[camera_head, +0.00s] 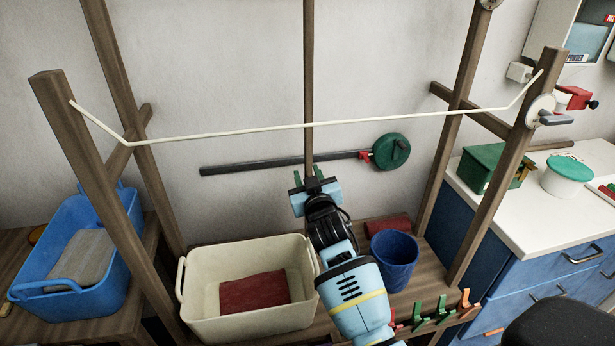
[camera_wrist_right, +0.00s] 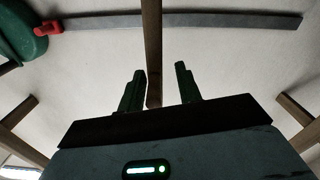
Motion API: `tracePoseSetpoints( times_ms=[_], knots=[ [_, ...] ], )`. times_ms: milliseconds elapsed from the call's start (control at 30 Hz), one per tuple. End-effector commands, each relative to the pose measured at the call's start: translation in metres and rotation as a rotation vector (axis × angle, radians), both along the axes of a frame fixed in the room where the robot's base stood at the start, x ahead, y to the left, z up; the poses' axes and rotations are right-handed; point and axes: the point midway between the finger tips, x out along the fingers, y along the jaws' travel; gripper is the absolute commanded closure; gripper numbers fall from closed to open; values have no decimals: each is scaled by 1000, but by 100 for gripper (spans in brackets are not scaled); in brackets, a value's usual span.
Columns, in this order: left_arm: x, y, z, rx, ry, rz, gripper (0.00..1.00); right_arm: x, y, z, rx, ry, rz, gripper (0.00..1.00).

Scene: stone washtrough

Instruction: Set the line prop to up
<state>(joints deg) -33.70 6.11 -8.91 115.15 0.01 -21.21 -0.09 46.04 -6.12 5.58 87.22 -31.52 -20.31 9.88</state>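A pale line (camera_head: 300,126) hangs between two wooden posts and sags. A thin upright wooden pole (camera_head: 309,70) stands behind it. A grey bar (camera_head: 260,163) lies level by the wall, with a red piece and a green disc (camera_head: 391,151) at its right end. I cannot tell for sure which of these is the line prop. My right gripper (camera_head: 314,175) is open just below the bar, near the pole. In the right wrist view the pole (camera_wrist_right: 152,45) shows between the two green fingers (camera_wrist_right: 160,85), with nothing visibly gripped; contact is unclear. My left gripper is not in view.
A cream basin (camera_head: 212,258) with red cloth, a blue bucket (camera_head: 394,262) and several coloured pegs (camera_head: 440,312) are below. A blue tub (camera_head: 118,270) stands left. A white counter (camera_head: 520,225) with a green box (camera_head: 490,170) is right. Slanted wooden posts (camera_head: 85,150) flank the space.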

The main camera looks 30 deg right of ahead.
Motion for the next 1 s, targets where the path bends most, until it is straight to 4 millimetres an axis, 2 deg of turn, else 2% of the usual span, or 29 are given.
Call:
tracePoseSetpoints(
  times_ms=[167,400,600,1000],
  knots=[
    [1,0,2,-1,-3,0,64,-14,3,-1,1,0,0,66],
    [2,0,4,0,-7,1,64,-49,12,-1,1,0,2,66],
    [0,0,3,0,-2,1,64,-69,18,-1,0,1,2,66],
    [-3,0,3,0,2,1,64,-75,19,0,0,1,2,66]
  ],
)
